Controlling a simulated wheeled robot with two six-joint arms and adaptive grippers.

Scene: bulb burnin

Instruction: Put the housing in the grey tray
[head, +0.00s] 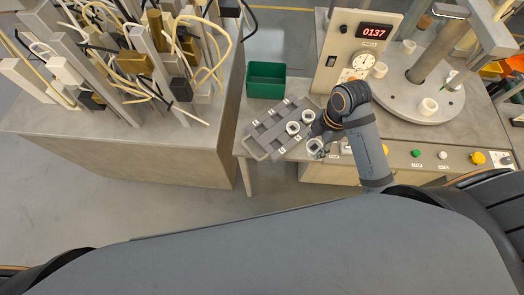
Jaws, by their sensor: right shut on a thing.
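The grey tray (256,150) lies tilted in the picture on the table left of the machine, with dark slots and small white labels. Two white ring-shaped housings (293,128) sit in its right part, one behind the other. My right gripper (319,148) is shut on another white housing (315,146), just off the tray's front right corner. The fingers partly hide this housing, and I cannot tell its height above the table. My left gripper is not in view.
A green bin (266,80) stands behind the tray. A bench crowded with cables and posts is at left.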

